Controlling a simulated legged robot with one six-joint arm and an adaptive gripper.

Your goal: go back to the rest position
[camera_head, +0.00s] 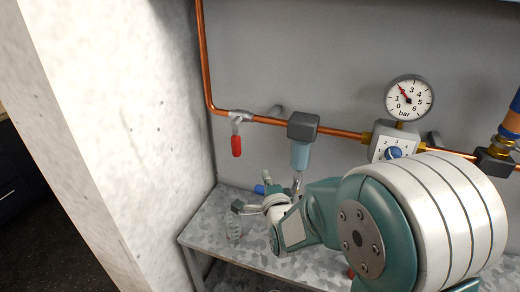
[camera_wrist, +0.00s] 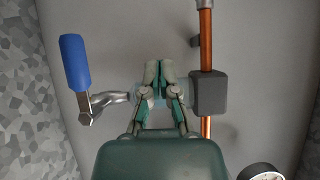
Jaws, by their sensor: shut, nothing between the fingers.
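My gripper (camera_wrist: 160,75) shows in the wrist view with its two grey-green fingers together and nothing between them. It is in front of a pale blue filter bowl, which the fingers partly cover; I cannot tell the distance. A blue-handled lever (camera_wrist: 77,62) with a silver stem is left of the fingers in the wrist view, apart from them. In the head view my arm reaches in from the lower right, low over the bench. The gripper's fingers are hard to make out there. The filter bowl (camera_head: 300,155) hangs above my wrist.
A copper pipe (camera_head: 260,119) runs along the grey wall, with a red-handled valve (camera_head: 236,145), a dark filter head (camera_head: 302,126) and a pressure gauge (camera_head: 409,98). A pale pillar (camera_head: 110,110) blocks the left.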

